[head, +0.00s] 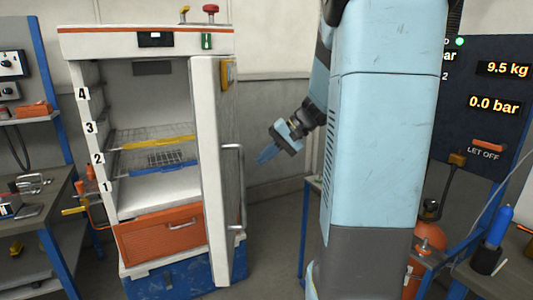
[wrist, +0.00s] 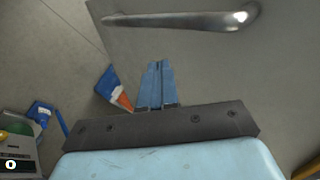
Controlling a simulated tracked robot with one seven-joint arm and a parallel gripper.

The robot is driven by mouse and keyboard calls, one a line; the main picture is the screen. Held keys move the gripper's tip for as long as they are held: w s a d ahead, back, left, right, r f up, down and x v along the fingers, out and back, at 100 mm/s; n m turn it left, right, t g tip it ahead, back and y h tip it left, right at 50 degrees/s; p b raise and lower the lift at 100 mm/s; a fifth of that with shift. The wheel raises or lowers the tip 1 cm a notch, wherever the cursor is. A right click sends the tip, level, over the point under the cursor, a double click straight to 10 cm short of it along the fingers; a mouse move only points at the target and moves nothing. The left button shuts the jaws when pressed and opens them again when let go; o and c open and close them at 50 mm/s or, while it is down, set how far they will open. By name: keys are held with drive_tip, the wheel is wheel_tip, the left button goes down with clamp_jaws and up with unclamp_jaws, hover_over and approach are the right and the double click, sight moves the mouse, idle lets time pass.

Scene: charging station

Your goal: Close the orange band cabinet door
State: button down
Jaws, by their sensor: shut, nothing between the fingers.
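The white cabinet (head: 100,42) with an orange band along its top stands at the left in the head view. Its door (head: 211,150) stands open, swung out on the right side, so the shelves inside are visible. The door's long metal handle (head: 241,190) is on its right-hand face. My gripper (head: 266,156) is to the right of the door, apart from it, with its blue fingers together and empty. In the wrist view my gripper (wrist: 157,80) is before the grey door panel (wrist: 250,70), and the handle (wrist: 185,20) lies across the top.
An orange drawer (head: 160,235) and a blue base (head: 170,280) are below the cabinet's opening. A workbench (head: 25,210) with tools stands at the left. A dark display panel (head: 490,90) is at the right. Bare floor lies between the door and my body.

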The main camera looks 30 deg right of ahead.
sight(226, 178)
drive_tip(key=x, duration=0.5)
drive_tip(key=a+r+x, duration=0.1)
drive_tip(key=x, duration=0.1)
drive_tip(key=shift+w+a+f, duration=0.2)
drive_tip(key=shift+w+a, duration=0.45)
drive_tip(key=shift+a, duration=0.3)
